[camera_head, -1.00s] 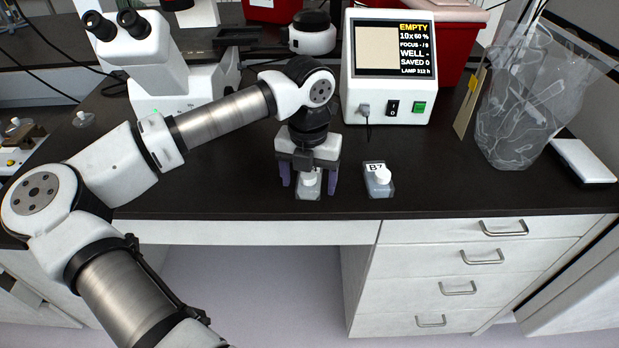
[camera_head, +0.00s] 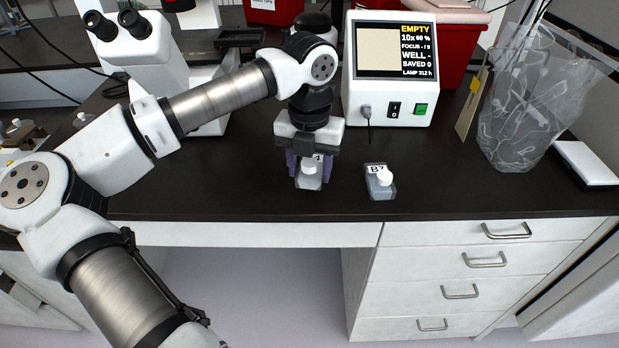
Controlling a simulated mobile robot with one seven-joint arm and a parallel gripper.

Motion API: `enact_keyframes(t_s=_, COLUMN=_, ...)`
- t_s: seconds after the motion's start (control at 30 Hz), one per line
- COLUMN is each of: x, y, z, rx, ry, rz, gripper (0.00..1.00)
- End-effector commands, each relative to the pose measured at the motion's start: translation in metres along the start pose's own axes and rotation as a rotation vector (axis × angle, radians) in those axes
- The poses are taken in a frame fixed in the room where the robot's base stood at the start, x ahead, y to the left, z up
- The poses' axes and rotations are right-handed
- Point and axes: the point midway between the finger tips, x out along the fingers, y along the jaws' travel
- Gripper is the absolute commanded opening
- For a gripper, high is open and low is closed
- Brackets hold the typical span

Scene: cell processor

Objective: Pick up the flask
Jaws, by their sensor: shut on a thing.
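A small clear flask with a white cap (camera_head: 309,179) is between the purple-tipped fingers of my gripper (camera_head: 309,165), near the front of the dark bench. My gripper points down and is shut on this flask. The fingers partly cover its label. I cannot tell whether its base is clear of the bench. A second flask (camera_head: 380,183), with a white cap and a label reading "B7", lies on the bench to the right, apart from my gripper.
A white device with a screen (camera_head: 392,70) stands behind the flasks. A microscope (camera_head: 150,60) stands at the back left. A clear bag of waste (camera_head: 525,110) and a white-topped dark block (camera_head: 588,163) are at the right. The bench's front edge is close to both flasks.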

Motion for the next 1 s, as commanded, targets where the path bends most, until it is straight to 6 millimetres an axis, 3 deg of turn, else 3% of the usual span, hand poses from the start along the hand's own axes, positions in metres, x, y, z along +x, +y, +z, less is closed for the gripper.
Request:
enact_keyframes(t_s=0.6, x=-0.2, y=-0.001, z=0.0, rx=-0.002, ry=-0.005, rz=0.001, gripper=0.25)
enact_keyframes(t_s=0.77, x=-0.234, y=0.0, z=0.0, rx=0.0, ry=-0.001, rz=0.0, gripper=0.25)
enact_keyframes(t_s=1.0, x=-0.245, y=0.0, z=0.0, rx=0.0, ry=-0.001, rz=0.0, gripper=0.25)
